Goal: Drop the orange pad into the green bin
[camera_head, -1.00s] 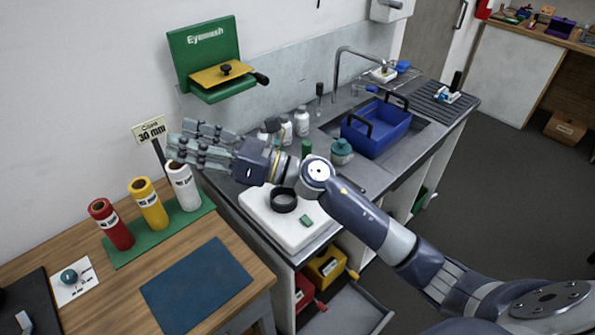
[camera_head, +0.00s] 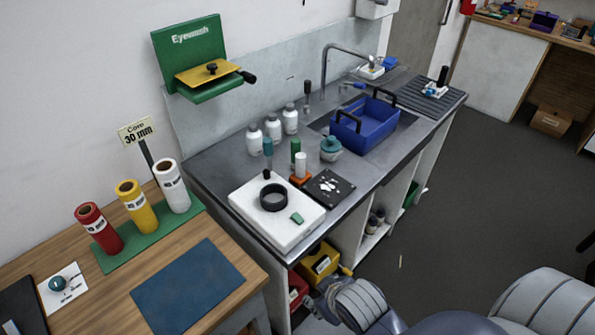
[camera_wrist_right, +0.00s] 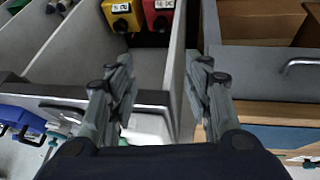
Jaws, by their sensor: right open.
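A small orange pad (camera_head: 300,179) lies on the grey counter with a white cylinder standing on it, between the white block and a black plate. A green bin-like shape (camera_head: 410,194) shows partly inside the cabinet below the sink; the counter's side hides much of it. My right gripper (camera_head: 318,304) is low at the bottom of the head view, in front of the cabinet, mostly hidden by its own wrist. In the right wrist view my right gripper (camera_wrist_right: 160,90) has its two fingers wide apart with nothing between them. My left gripper is out of view.
The white block (camera_head: 245,205) holds a black ring (camera_head: 273,197) and a small green piece. A blue tub (camera_head: 366,125) sits in the sink. Yellow (camera_head: 320,262) and red (camera_head: 297,289) bins stand in the cabinet; the yellow bin shows in the wrist view (camera_wrist_right: 122,14).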

